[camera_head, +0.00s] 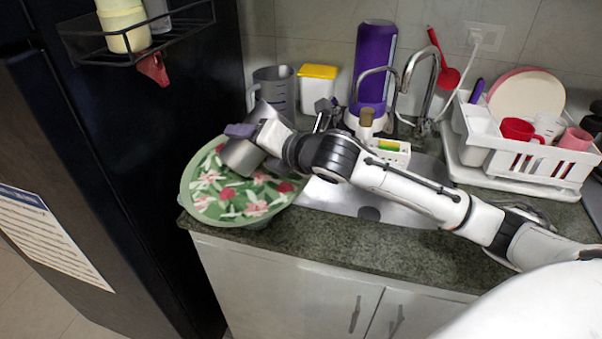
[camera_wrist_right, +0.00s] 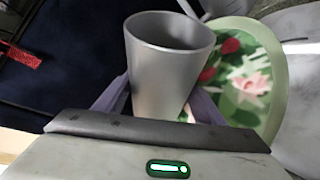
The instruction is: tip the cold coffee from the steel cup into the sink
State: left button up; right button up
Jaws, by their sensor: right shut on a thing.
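The steel cup (camera_head: 242,158) is a plain grey tapered cup. In the right wrist view the cup (camera_wrist_right: 165,75) stands between the purple fingers, its open mouth at the top of the picture. Its inner wall looks grey; I cannot see any coffee in it. My right gripper (camera_head: 246,134) is shut on the cup and holds it over the green floral tray (camera_head: 190,190), left of the sink. In the head view the cup looks tilted. The steel sink (camera_head: 335,197) is partly hidden behind my right arm; its dark drain shows below the arm. My left gripper is not in view.
Behind the sink stand a faucet (camera_head: 418,75), a purple bottle (camera_head: 375,55), a yellow-lidded container (camera_head: 317,85) and a grey jug (camera_head: 275,85). A white dish rack (camera_head: 535,165) fills the counter at right. A dark fridge (camera_head: 130,150) stands close at left.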

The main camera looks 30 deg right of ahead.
jog(key=shift+a+m+y, duration=0.15)
jog(key=shift+m+y, duration=0.45)
jog(key=shift+m, duration=0.3)
dwell(0.6)
jog(key=shift+m+t+y, duration=0.4)
jog(key=shift+m, duration=0.3)
dwell(0.6)
jog(key=shift+d+f+m+y+b, duration=0.15)
jog(key=shift+d+m+y+b, duration=0.25)
jog(key=shift+d+m, duration=0.45)
dwell(0.5)
jog(key=shift+d+f+m+t+b, duration=0.15)
jog(key=shift+d+m+t+b, duration=0.2)
jog(key=shift+m+t, duration=0.1)
dwell(1.0)
jog(key=shift+d+r+m+y, duration=0.2)
jog(key=shift+r+m+y, duration=0.1)
jog(key=shift+r, duration=0.05)
